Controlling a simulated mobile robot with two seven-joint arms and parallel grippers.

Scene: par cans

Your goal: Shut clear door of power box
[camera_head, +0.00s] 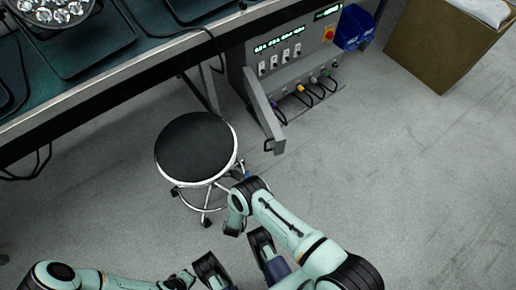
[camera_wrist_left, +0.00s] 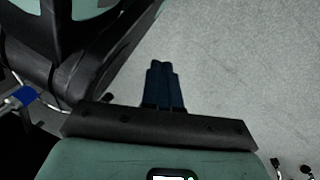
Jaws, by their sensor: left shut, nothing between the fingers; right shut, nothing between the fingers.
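The grey power box (camera_head: 256,56) stands under the right end of the workbench in the head view, with a small display, switches, a red-and-yellow knob and several coloured plugs. Its clear door (camera_head: 263,107) is swung out from the front and shows nearly edge-on as a grey frame. My right gripper (camera_head: 278,270) is low in the head view, below the stool and well apart from the door; it is shut and empty. My left gripper (camera_head: 229,287) is at the bottom edge, mostly cut off. In the left wrist view its dark blue fingers (camera_wrist_left: 163,68) are together over bare floor.
A round black stool (camera_head: 197,148) stands left of and in front of the door. A workbench (camera_head: 120,72) holds a stage light (camera_head: 58,12) and dark trays. A blue bin (camera_head: 354,30) and a cardboard box (camera_head: 438,48) are at right.

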